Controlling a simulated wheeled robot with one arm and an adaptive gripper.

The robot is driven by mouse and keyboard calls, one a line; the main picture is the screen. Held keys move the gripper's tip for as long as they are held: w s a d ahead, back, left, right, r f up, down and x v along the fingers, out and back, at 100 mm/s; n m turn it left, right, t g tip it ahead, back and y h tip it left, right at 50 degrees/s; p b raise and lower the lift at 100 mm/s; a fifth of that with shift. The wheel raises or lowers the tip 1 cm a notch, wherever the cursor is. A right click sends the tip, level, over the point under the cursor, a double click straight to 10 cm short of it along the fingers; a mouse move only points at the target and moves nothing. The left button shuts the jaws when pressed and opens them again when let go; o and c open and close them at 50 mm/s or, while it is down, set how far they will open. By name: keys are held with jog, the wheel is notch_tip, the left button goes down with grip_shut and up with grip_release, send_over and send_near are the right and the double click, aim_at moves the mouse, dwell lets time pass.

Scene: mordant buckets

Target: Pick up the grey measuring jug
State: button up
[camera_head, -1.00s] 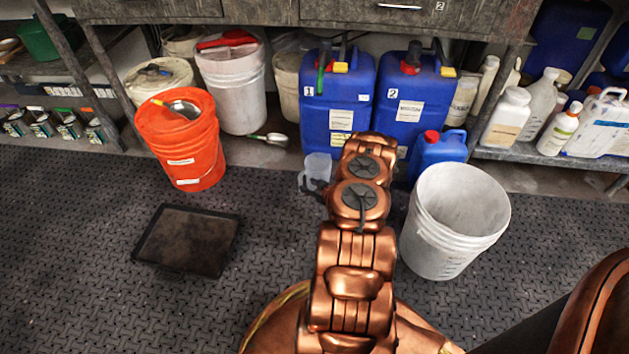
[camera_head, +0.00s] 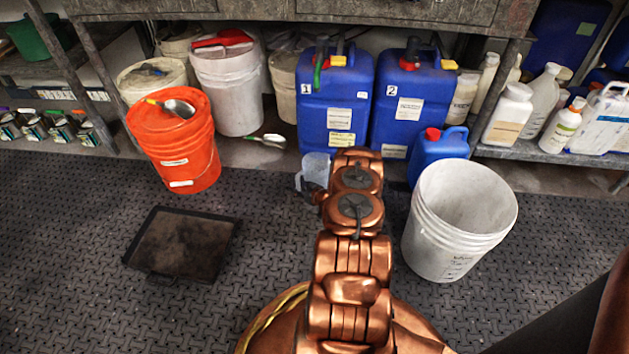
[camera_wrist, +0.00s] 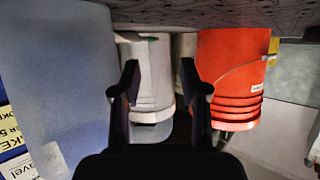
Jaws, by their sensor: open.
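The grey measuring jug (camera_head: 315,169) is pale and see-through. In the head view it stands upright on the floor in front of the blue canister marked 1, just left of my arm's far end.
An orange bucket (camera_head: 176,152) stands left, a white bucket (camera_head: 420,230) right. Blue canisters (camera_head: 333,112) (camera_head: 408,108) and a small blue can (camera_head: 436,160) stand behind. A dark tray (camera_head: 183,245) lies on the floor. A shelf edge (camera_head: 560,156) is at right. Floor between tray and arm is clear.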

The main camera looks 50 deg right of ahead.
jog(key=shift+w+d+f, duration=0.1)
jog(key=shift+w, duration=0.3)
jog(key=shift+c, duration=0.4)
grip_shut()
